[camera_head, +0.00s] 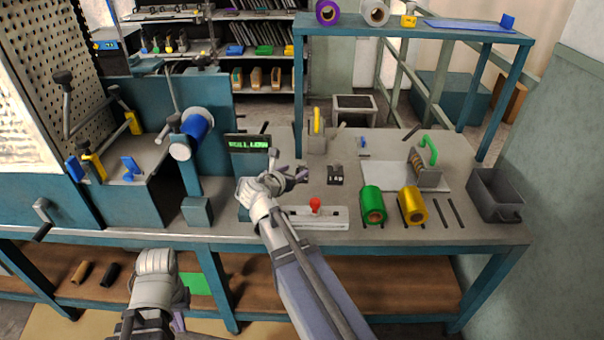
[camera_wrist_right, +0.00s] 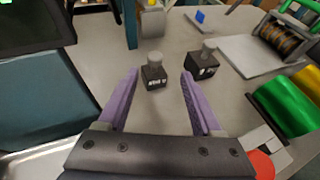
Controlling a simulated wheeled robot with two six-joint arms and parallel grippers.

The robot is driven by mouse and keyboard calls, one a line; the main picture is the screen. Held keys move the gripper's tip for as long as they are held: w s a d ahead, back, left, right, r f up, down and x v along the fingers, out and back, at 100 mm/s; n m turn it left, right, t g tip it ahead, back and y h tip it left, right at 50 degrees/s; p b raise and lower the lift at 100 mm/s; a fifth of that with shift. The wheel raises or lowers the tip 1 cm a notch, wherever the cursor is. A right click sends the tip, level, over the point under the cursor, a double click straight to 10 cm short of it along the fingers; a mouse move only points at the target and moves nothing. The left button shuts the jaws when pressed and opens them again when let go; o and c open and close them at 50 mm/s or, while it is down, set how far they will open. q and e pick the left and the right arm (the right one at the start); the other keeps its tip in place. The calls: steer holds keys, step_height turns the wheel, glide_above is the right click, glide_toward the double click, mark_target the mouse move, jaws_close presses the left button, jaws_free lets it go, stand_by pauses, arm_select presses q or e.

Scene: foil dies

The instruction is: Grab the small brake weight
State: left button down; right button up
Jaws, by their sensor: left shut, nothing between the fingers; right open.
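The small brake weight (camera_wrist_right: 154,76) is a dark block with a grey knob and a white label. In the right wrist view it stands upright on the bench, beyond and between the fingertips. A larger dark weight (camera_wrist_right: 203,66) with a grey knob stands to its right; it also shows in the head view (camera_head: 335,178). My right gripper (camera_head: 288,166) is open and empty over the bench, left of the larger weight. The small weight is hard to make out in the head view near this gripper. My left gripper (camera_head: 181,308) is shut and empty, low at the bench's front.
A dark display with green letters (camera_head: 248,143) stands just left of my right gripper. A white panel with a red knob (camera_head: 315,207) lies in front. A green roll (camera_head: 373,205), a yellow roll (camera_head: 413,206) and a grey bin (camera_head: 494,193) stand to the right.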

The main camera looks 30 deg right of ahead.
mark_target(304, 162)
steer(key=b+x, duration=0.2)
steer(key=x, duration=0.4)
steer(key=shift+w+f, duration=0.15)
steer(key=shift+f, duration=0.05)
steer(key=shift+w+d, duration=0.1)
steer(key=shift+d, duration=0.1)
steer(key=b+x, duration=0.1)
steer(key=x, duration=0.3)
steer(key=shift+w+a+b, duration=0.1)
steer(key=shift+w+b, duration=0.3)
steer(key=shift+w, duration=0.05)
steer(key=shift+w+d+f, duration=0.1)
steer(key=shift+w+d, duration=0.1)
steer(key=shift+d, duration=0.2)
jaws_close()
stand_by(0.3)
